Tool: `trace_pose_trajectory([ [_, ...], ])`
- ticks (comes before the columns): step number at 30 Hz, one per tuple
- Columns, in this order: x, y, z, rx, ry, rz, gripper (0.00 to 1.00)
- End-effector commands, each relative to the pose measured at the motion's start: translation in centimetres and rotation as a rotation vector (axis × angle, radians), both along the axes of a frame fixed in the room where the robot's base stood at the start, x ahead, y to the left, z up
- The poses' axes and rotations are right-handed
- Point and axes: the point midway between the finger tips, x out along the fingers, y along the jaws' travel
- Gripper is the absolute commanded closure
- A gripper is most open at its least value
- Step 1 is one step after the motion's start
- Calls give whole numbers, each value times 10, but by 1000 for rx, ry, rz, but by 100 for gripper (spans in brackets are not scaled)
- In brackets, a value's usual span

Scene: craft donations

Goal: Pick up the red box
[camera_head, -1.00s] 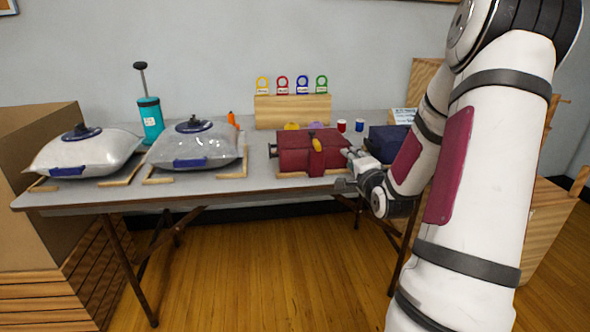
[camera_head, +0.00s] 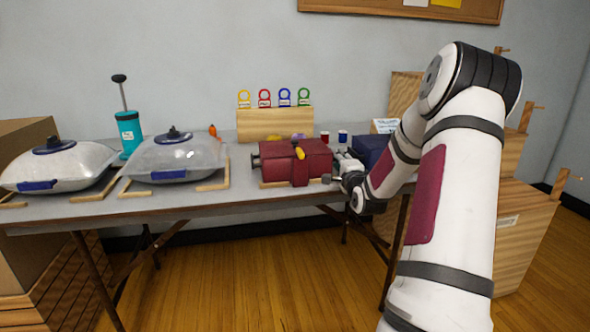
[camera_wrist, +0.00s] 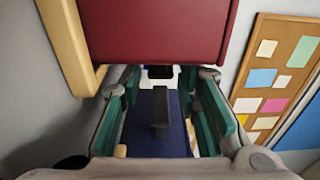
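The red box (camera_head: 275,162), with a yellow piece on its front, sits on the table by a wooden guide strip. My gripper (camera_head: 343,168) is at the box's right side, close to it. In the wrist view the red box (camera_wrist: 155,30) fills the top, just past the fingertips. My gripper (camera_wrist: 163,100) shows there with its two teal-padded fingers spread apart. No part of the red box shows clearly between the pads; a dark blue surface with a black piece shows there. Whether a finger touches the box I cannot tell.
A dark blue box (camera_head: 370,150) stands right of the red box, close behind my gripper. Two clear bags (camera_head: 175,158) (camera_head: 60,168) lie to the left. A teal pump (camera_head: 129,132) and a wooden block with coloured rings (camera_head: 275,124) stand behind. Small red and blue spools are nearby.

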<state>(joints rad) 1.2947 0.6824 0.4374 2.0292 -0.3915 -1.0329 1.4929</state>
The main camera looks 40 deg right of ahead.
Motion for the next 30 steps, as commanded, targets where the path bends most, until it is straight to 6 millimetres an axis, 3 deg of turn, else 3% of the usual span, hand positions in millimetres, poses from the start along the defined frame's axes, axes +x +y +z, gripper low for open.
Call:
trace_pose_trajectory([
  [7, 29, -19, -1, -1, 0, 1, 70],
  [17, 34, -22, 1, 1, 1, 1, 70],
  [21, 34, -22, 1, 1, 1, 1, 100],
  [30, 34, -22, 1, -1, -1, 1, 100],
])
